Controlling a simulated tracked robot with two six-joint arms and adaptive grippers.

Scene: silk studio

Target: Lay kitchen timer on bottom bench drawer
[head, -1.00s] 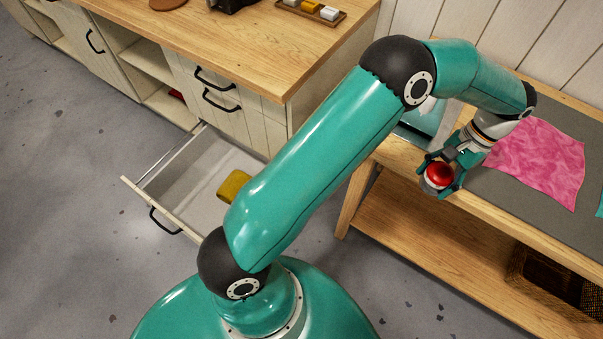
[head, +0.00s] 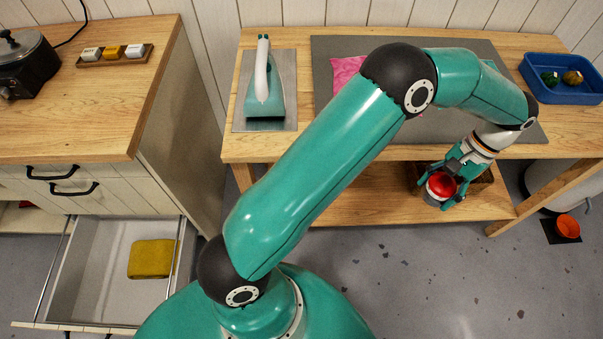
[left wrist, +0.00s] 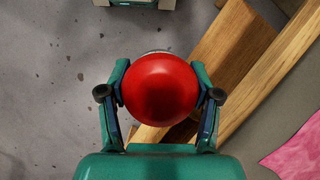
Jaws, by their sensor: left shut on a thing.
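The kitchen timer (head: 442,186), a round piece with a red domed top and a grey body, is held in my left gripper (head: 446,184). In the left wrist view the fingers close on both sides of the timer (left wrist: 160,90), with floor and a wooden bench edge beyond it. In the head view it hangs in front of the right-hand bench. The bottom bench drawer (head: 90,290) is pulled open at the lower left, away from the gripper. A folded yellow cloth (head: 151,259) lies inside it; bare floor shows around the cloth. My right gripper is not in view.
The wooden bench (head: 270,150) carries an iron (head: 263,90), a grey mat (head: 330,50), a pink cloth (head: 345,70) and a blue tray (head: 562,91). The left counter (head: 120,120) holds a black pot (head: 28,65) and a small rack (head: 140,58).

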